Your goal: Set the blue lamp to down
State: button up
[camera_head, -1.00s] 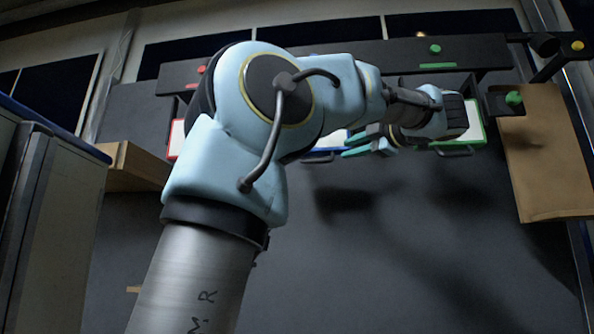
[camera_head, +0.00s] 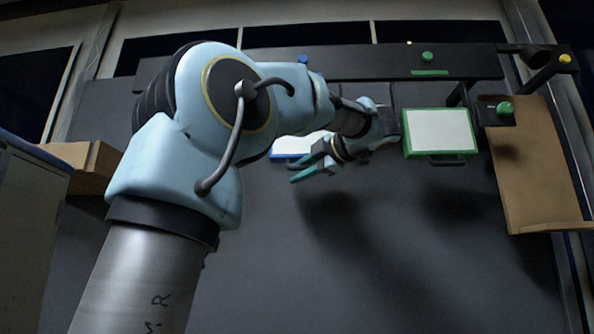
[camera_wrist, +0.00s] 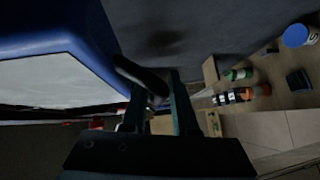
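The blue lamp (camera_head: 285,154) is a blue-framed box with a white panel, hung under a dark bar. My arm hides much of it in the head view. In the wrist view the blue lamp (camera_wrist: 95,30) fills the left side, with a black handle (camera_wrist: 140,74) sticking out from its edge. My gripper (camera_head: 302,170) is just below and in front of the lamp in the head view. In the wrist view my gripper (camera_wrist: 158,100) shows two teal fingers apart, with the handle's end near the left fingertip. I cannot tell whether they touch.
A green-framed lamp (camera_head: 440,153) with a handle hangs to the right. The dark bar (camera_head: 360,65) carries a blue button (camera_head: 303,59) and a green button (camera_head: 427,56). A brown panel (camera_head: 535,170) stands at the right. Several small items stand on a surface (camera_wrist: 265,100) in the wrist view.

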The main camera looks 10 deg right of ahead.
jog(key=shift+w+a+f, duration=0.1)
jog(key=shift+w+a, duration=0.1)
jog(key=shift+w, duration=0.1)
jog(key=shift+c, duration=0.2)
grip_shut()
dwell(1.1)
